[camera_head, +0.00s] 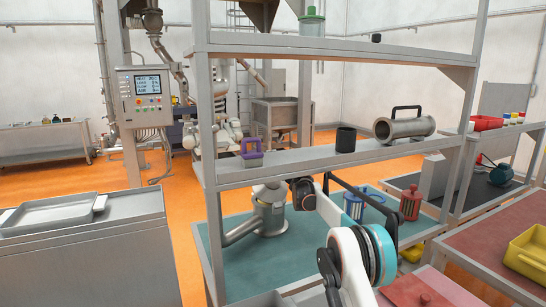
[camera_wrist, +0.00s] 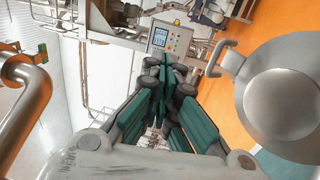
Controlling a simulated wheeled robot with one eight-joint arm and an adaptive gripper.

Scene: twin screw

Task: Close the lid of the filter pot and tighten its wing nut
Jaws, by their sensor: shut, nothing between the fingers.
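The filter pot (camera_head: 272,215) is a grey metal pot with a side pipe, standing on the teal-topped lower level of the rack. My arm's dark wrist is beside its top in the head view, so the lid and wing nut are not clear there. In the wrist view a round metal part of it, seemingly the lid (camera_wrist: 285,95), fills the right side, with a looped metal piece (camera_wrist: 232,62) at its left edge. I cannot tell whether that loop is the wing nut. My gripper (camera_wrist: 164,88), with teal finger pads, is shut and empty, left of the round part and apart from it.
The rack's shelf (camera_head: 310,168) runs above the pot, and its grey post (camera_head: 208,130) stands left of it. A blue-and-white caged item (camera_head: 354,205) and a red canister (camera_head: 410,203) stand to the right. A bent metal pipe (camera_wrist: 25,100) is at the wrist view's left.

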